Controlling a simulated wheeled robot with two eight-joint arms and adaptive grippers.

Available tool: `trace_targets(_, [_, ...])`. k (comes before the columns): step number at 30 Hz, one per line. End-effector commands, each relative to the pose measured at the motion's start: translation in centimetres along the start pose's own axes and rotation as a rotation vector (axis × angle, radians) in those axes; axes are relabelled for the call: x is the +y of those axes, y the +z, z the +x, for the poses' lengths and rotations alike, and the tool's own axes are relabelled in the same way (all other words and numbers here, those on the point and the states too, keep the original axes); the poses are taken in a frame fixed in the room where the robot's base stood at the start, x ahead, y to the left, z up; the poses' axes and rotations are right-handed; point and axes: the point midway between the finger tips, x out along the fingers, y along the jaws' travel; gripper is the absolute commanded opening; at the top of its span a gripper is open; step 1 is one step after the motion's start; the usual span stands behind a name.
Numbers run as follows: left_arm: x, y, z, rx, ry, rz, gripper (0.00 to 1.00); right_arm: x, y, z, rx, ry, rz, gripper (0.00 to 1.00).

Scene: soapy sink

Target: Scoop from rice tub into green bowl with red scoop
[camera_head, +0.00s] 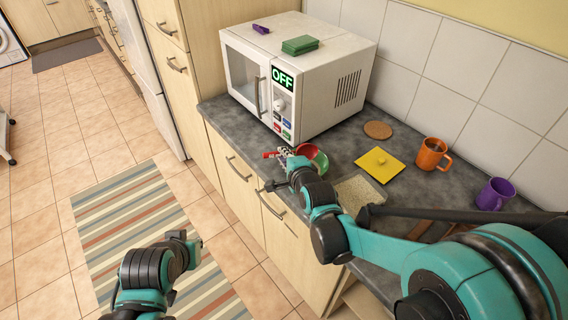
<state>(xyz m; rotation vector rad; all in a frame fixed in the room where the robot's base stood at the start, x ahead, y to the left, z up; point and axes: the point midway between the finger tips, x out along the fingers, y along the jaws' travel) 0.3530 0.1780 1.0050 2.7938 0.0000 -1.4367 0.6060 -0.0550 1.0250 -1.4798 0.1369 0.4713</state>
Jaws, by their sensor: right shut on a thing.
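My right gripper (283,160) is over the front edge of the counter, by the green bowl. It is shut on a small red thing (269,155), which looks like the handle of the red scoop. A red rounded shape (305,151) shows just behind the gripper; I cannot tell if it is the scoop's head or a separate dish. The green bowl (321,161) is partly hidden by it and my gripper. A pale speckled rectangular thing (361,190), perhaps the rice tub, is partly hidden by my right arm. My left gripper (182,241) is low over the floor, its fingers unclear.
A white microwave (300,75) stands at the back left of the counter, with a green block (300,45) and a purple item (261,29) on top. A cork coaster (378,130), yellow lid (380,164), orange mug (432,154) and purple mug (494,194) sit along the counter.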

Motion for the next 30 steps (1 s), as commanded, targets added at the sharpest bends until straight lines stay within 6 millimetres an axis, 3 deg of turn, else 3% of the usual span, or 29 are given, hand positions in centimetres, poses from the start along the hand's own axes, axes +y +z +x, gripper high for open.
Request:
trace_targets(3, [0.0,1.0,1.5,0.000,0.000,0.000,0.00,0.6,0.0,0.1,-0.001,-0.064,-0.001,0.00])
trace_targets(6, [0.0,-0.3,-0.4,0.000,0.000,0.000,0.00,-0.8,0.1,-0.2,0.001,-0.006,0.000,0.00])
trace_targets(20, [0.0,-3.6,-5.1,0.000,0.000,0.000,0.00,-1.9,0.1,-0.4,0.001,0.306,0.002,0.00])
trace_targets(30, [0.0,-6.1,-8.6,0.000,0.000,0.000,0.00,-3.0,0.2,-0.6,0.000,0.641,0.004,0.00])
